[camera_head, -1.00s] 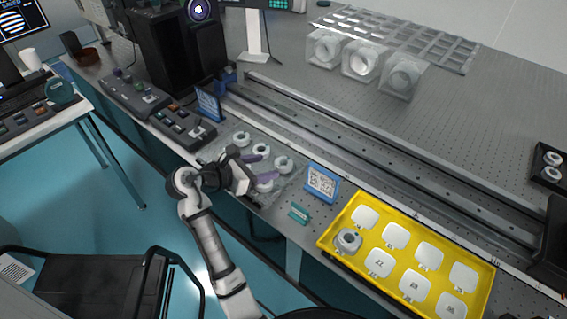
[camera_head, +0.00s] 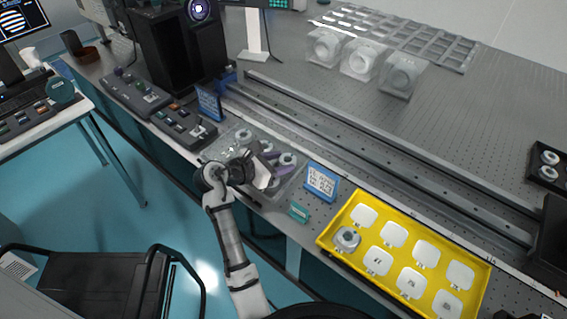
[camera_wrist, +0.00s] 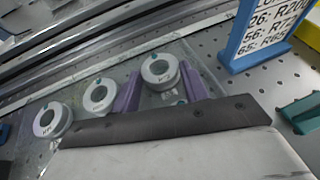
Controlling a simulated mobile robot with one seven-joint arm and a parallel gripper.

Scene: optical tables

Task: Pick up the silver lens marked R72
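Several silver ring-shaped lenses stand on a clear tray (camera_wrist: 205,75) on the table. In the wrist view one is at left (camera_wrist: 50,120), one in the middle (camera_wrist: 100,95) and one at right (camera_wrist: 160,70). Their markings are too small to read, so I cannot tell which is R72. My gripper (camera_wrist: 160,94) is open, its two purple fingers apart. The right lens shows between and just beyond the fingertips; I cannot tell whether they touch it. In the head view my gripper (camera_head: 277,162) is over the tray, near the rightmost lens (camera_head: 288,159). My wrist hides part of the tray.
A blue sign (camera_head: 321,182) and a small teal block (camera_head: 299,212) stand right of the tray. A rail (camera_head: 380,165) runs behind. Control boxes (camera_head: 184,127) are at left.

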